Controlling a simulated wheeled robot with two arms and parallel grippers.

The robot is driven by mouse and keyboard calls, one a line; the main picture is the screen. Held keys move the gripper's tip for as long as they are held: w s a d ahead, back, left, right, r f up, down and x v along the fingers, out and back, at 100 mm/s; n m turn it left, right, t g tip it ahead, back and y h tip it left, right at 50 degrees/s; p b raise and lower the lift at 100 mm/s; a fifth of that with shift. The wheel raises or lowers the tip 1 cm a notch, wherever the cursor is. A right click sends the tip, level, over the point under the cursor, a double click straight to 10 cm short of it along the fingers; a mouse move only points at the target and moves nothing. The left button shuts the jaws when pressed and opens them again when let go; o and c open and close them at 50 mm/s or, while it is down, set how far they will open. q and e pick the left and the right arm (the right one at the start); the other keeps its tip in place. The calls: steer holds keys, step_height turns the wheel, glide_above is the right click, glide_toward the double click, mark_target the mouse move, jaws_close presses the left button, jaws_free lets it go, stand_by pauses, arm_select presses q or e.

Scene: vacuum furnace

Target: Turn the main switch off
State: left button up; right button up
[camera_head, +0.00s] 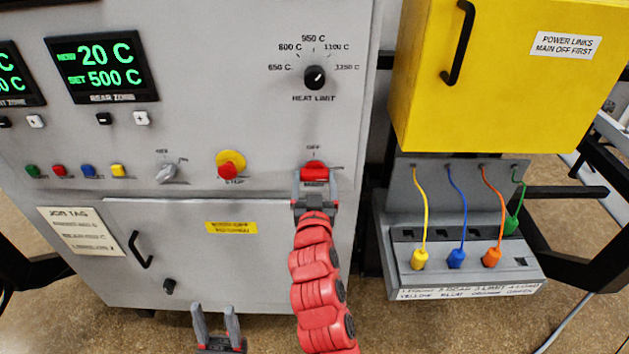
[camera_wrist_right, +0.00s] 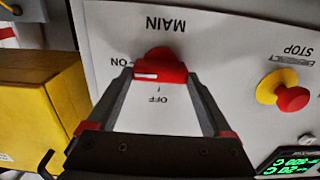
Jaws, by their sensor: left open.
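The main switch is a red rotary handle on the grey front panel, under the OFF label in the head view (camera_head: 314,168). In the right wrist view the handle (camera_wrist_right: 160,70) lies crosswise, its white mark at the end towards ON; OFF is printed below it. My right gripper (camera_wrist_right: 158,76) has one finger at each end of the handle, very close to it or touching; I cannot tell if it grips. It also shows in the head view (camera_head: 316,180). My left gripper (camera_head: 215,308) is open and empty at the bottom, in front of the lower cabinet.
A red emergency stop (camera_head: 231,165) on a yellow base sits left of the switch, beside a grey selector knob (camera_head: 167,173). The heat limit knob (camera_head: 314,77) is above. A yellow box (camera_head: 490,90) and a plug block (camera_head: 465,262) with coloured cables stand to the right.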

steer(key=c, duration=0.3)
steer(key=n+b, duration=0.1)
steer(key=n, duration=0.2)
steer(key=shift+a, duration=0.1)
steer(key=n+b, duration=0.1)
steer(key=n, duration=0.3)
steer(key=shift+a, duration=0.1)
steer(key=n, duration=0.6)
steer(key=shift+f+n, duration=0.15)
steer(key=shift+n, duration=1.1)
steer(key=shift+f+n, duration=0.15)
steer(key=shift+n, duration=1.1)
